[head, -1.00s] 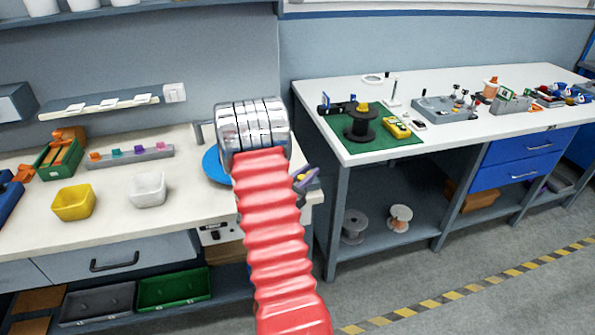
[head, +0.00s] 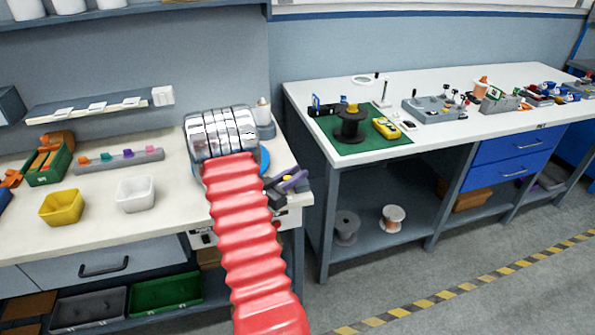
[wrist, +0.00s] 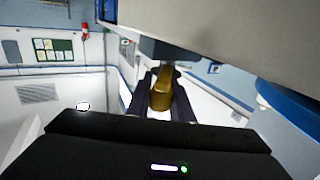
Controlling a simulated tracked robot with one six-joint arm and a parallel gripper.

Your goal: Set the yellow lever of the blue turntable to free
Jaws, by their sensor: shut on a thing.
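The blue turntable (head: 264,160) is at the right end of the left bench, mostly hidden behind my arm. Its blue rim also shows at the right of the wrist view (wrist: 290,105). In the wrist view the yellow lever (wrist: 163,86) sits between the two dark fingers of my gripper (wrist: 164,98), under a grey part. The gripper is shut on the lever. In the head view my gripper (head: 287,182) is at the bench's right front edge, just right of my red arm sleeve. Which setting the lever points to cannot be read.
A white bin (head: 136,194) and a yellow bin (head: 62,207) stand on the left bench. A pale bottle-like object (head: 263,112) stands behind my arm. The right bench (head: 300,92) carries a green mat (head: 372,147) with a black spool.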

